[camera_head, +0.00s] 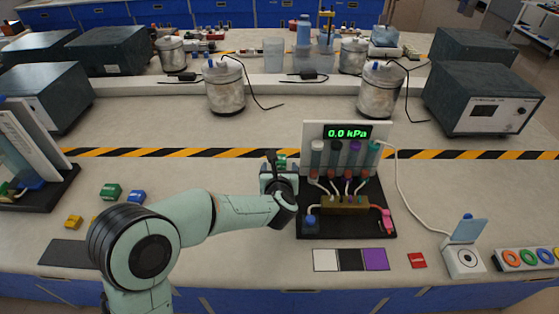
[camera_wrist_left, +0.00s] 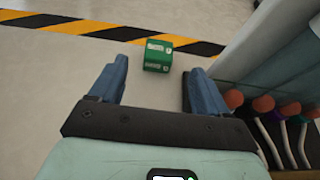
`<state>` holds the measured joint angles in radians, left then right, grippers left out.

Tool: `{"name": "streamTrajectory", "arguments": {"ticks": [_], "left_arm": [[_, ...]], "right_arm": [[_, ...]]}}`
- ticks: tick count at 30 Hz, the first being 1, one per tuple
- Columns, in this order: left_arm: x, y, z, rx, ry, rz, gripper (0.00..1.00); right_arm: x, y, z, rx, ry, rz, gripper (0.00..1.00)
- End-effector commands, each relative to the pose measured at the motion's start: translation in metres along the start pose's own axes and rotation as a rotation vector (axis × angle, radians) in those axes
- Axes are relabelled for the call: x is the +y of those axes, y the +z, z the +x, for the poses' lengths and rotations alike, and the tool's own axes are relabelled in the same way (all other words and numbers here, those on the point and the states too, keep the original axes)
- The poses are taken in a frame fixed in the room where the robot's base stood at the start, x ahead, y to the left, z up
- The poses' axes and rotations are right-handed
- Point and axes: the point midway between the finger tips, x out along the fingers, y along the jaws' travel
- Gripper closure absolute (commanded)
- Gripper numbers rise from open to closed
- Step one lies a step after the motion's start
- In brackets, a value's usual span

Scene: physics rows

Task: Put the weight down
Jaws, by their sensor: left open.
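A small green block-shaped weight (camera_wrist_left: 158,55) with white label marks rests on the pale bench near the striped tape in the left wrist view. A bit of it (camera_head: 282,158) shows behind my gripper in the head view. My left gripper (camera_head: 279,172) is open. In the left wrist view its two blue fingers (camera_wrist_left: 158,68) stand apart on either side of the weight's line, with clear gaps to both sides and nothing held. My right gripper is not in view.
A black-based apparatus with a display panel (camera_head: 348,132), tubes and a brass manifold (camera_head: 345,201) stands just right of my gripper. Green (camera_head: 110,192), blue (camera_head: 137,197) and yellow (camera_head: 74,222) blocks lie left. Coloured squares (camera_head: 350,260) lie in front. The bench behind the striped tape is partly free.

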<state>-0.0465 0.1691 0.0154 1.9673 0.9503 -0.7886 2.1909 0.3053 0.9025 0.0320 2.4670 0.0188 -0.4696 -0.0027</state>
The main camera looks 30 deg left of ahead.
Motion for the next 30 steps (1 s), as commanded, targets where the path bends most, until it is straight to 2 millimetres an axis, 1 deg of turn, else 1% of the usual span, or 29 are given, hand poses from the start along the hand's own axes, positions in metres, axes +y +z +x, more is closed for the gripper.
{"name": "streamTrajectory", "arguments": {"ticks": [1, 3, 6, 11, 17, 21, 24, 29, 30], "left_arm": [[0.001, -0.001, 0.011, 0.001, 0.002, 0.001, 0.23], [0.000, -0.001, 0.022, 0.001, 0.002, 0.000, 0.23], [0.000, -0.001, 0.033, 0.001, 0.001, 0.000, 0.23], [0.000, -0.002, 0.043, 0.000, 0.001, 0.000, 0.23], [0.001, -0.010, 0.072, 0.000, 0.002, 0.002, 0.23], [0.001, -0.008, 0.087, 0.000, 0.001, 0.000, 0.23], [0.001, -0.008, 0.090, 0.000, 0.000, 0.000, 0.23], [0.001, -0.008, 0.090, 0.000, 0.000, 0.000, 0.23], [0.001, -0.008, 0.090, 0.000, 0.000, 0.000, 0.30]], "right_arm": [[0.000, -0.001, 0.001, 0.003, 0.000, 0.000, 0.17], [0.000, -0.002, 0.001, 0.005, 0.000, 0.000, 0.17], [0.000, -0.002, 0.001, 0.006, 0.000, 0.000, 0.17], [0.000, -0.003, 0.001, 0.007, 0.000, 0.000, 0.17], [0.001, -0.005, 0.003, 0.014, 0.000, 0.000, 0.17], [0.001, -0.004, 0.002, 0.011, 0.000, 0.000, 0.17], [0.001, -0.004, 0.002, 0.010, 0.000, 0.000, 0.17], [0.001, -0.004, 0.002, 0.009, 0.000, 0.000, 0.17], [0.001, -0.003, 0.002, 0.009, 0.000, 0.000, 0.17]]}}
